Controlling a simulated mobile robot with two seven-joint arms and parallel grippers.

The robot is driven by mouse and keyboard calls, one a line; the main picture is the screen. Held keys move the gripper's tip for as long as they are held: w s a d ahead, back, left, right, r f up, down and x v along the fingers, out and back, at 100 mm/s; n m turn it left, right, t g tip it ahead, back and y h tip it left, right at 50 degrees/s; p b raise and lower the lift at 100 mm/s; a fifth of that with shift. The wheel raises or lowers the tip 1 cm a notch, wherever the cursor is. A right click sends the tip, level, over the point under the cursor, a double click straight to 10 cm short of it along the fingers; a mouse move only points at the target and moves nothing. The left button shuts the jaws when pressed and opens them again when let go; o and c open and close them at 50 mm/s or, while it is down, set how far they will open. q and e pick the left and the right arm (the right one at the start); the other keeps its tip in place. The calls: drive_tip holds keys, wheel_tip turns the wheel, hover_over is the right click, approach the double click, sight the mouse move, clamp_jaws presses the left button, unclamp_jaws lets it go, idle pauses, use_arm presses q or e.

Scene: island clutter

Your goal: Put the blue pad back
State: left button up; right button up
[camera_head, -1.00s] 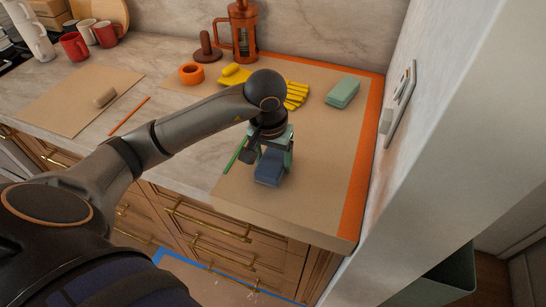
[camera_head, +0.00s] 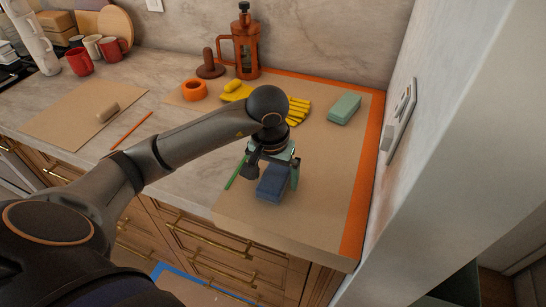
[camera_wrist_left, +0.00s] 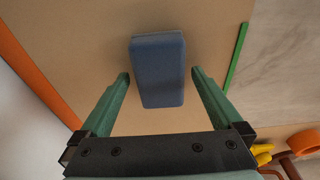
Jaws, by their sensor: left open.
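The blue pad (camera_head: 273,184) lies on the brown paper near the counter's front edge. In the left wrist view the blue pad (camera_wrist_left: 158,70) sits between the two green fingers, with a gap on each side. My left gripper (camera_head: 273,182) points down over the pad, open and empty. Its fingertips also show in the left wrist view (camera_wrist_left: 160,74). The gripper hides the pad's far end in the head view. My right gripper is not in view.
A green pad (camera_head: 344,107) lies at the back right, inside orange tape (camera_head: 366,170). Yellow gloves (camera_head: 299,108), an orange tape roll (camera_head: 194,90) and a French press (camera_head: 246,45) stand behind my arm. A green stick (camera_head: 237,170) lies left of the gripper. A wall bounds the right.

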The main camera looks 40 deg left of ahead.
sight(271, 183)
use_arm(q)
wheel_tip(271, 183, up, 12)
drive_tip(key=s, duration=0.1)
drive_tip(key=shift+s+d+f+p, duration=0.2)
drive_tip(key=shift+s+p, duration=0.15)
drive_tip(key=shift+p, duration=0.05)
idle(0.4)
